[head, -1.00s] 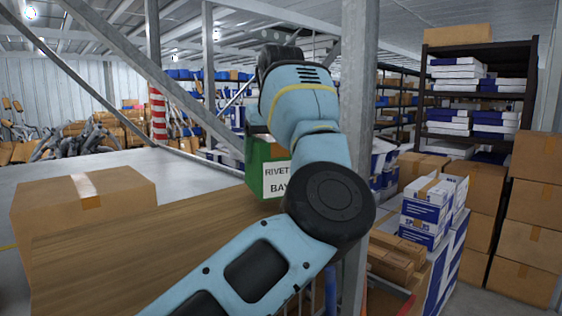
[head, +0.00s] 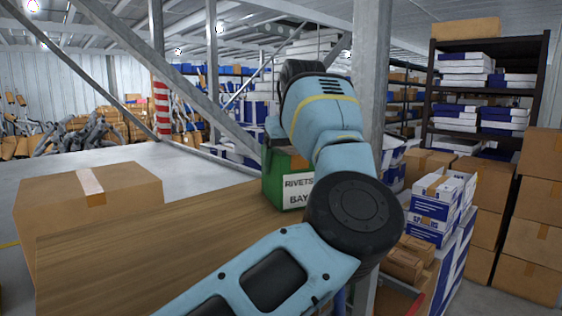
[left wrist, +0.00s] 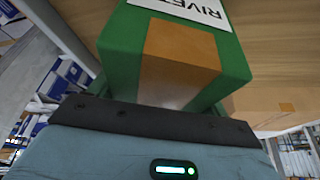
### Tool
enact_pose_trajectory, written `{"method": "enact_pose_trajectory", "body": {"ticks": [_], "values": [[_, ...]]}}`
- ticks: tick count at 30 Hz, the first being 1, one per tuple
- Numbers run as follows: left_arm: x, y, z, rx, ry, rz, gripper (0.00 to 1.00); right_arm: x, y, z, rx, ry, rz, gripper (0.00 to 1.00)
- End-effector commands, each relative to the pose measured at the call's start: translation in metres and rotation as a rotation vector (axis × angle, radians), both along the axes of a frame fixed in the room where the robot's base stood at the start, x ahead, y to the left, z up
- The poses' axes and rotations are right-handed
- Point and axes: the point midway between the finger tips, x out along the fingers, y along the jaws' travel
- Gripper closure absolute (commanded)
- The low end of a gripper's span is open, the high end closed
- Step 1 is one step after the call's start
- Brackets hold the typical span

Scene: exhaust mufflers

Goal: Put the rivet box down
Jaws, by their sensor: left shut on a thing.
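The rivet box (head: 290,182) is green with a white label reading "RIVETS BAY" in the head view. It is upright at the far right part of the wooden tabletop (head: 150,245), partly hidden by my left arm. I cannot tell whether its base touches the wood. In the left wrist view the rivet box (left wrist: 115,45) fills the upper middle, with a brown patch on its near face. My left gripper (left wrist: 160,108) is shut on it; the fingertips are mostly hidden. My right gripper is not in view.
A grey metal post (head: 370,90) rises close beside my left arm. Blue and white cartons (head: 435,215) are stacked at the right. The middle of the tabletop is clear.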

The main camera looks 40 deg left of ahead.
Motion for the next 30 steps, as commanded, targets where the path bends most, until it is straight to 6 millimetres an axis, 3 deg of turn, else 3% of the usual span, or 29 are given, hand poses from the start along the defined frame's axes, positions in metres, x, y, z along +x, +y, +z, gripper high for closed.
{"method": "enact_pose_trajectory", "body": {"ticks": [9, 10, 15, 24, 30], "values": [[0.000, 0.000, 0.001, 0.003, -0.005, 0.000, 0.66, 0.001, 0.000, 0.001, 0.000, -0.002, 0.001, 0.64], [0.000, 0.000, 0.000, 0.001, -0.003, 0.000, 0.22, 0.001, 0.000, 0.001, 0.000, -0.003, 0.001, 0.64], [0.000, 0.000, 0.000, 0.000, -0.002, 0.000, 0.01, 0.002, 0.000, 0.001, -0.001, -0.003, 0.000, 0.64], [0.000, 0.000, 0.001, 0.000, -0.002, -0.001, 0.01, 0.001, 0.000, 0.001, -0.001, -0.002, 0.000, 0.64], [-0.006, 0.003, 0.014, 0.000, -0.004, 0.002, 0.01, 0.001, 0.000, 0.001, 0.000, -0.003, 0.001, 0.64]]}}
